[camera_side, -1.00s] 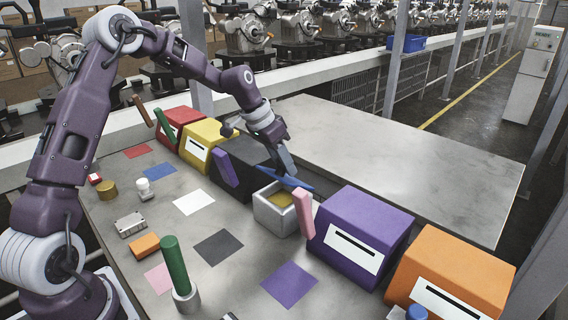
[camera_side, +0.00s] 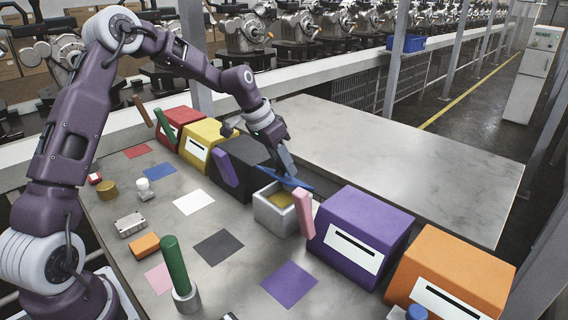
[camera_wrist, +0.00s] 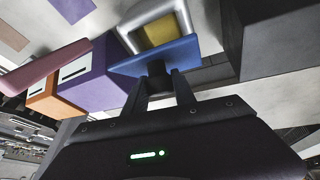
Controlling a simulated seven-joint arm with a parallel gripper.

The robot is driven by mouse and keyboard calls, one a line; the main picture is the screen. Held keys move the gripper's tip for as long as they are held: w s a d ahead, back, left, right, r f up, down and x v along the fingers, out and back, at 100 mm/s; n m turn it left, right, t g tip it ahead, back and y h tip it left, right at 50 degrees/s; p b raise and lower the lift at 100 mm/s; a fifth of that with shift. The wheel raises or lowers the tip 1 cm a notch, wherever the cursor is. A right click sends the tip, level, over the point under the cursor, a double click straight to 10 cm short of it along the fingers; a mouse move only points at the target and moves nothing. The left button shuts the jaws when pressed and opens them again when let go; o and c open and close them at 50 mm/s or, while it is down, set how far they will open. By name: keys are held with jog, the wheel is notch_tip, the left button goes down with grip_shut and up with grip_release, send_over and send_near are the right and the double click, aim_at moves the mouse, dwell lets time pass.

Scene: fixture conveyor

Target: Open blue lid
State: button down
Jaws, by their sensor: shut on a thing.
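The blue lid (camera_side: 284,179) is tilted up at the back of a light grey open box (camera_side: 270,215). It also shows in the wrist view (camera_wrist: 155,57), in front of the box (camera_wrist: 130,20). A yellowish surface (camera_side: 280,199) shows inside the box. My gripper (camera_side: 290,173) is at the lid, above the rear of the box. In the wrist view my gripper (camera_wrist: 160,88) is shut on a dark knob (camera_wrist: 157,70) on the lid. The side view hides the fingertips partly behind the lid.
A black box (camera_side: 240,165) stands close on the left and a purple box (camera_side: 362,235) on the right. Bare table lies behind.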

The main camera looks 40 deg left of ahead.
jog(key=shift+w, duration=0.1)
dwell(0.3)
jog(key=shift+w+r+g, duration=0.25)
jog(key=shift+w+g, duration=0.35)
jog(key=shift+g, duration=0.1)
jog(key=shift+w+a+r+g, duration=0.1)
jog(key=shift+w+r+g, duration=0.2)
jog(key=shift+w+g, duration=0.35)
jog(key=shift+s, duration=0.15)
jog(key=c, duration=1)
grip_release()
jog(key=shift+c, duration=0.2)
jog(key=shift+r, duration=0.1)
jog(key=v, duration=0.7)
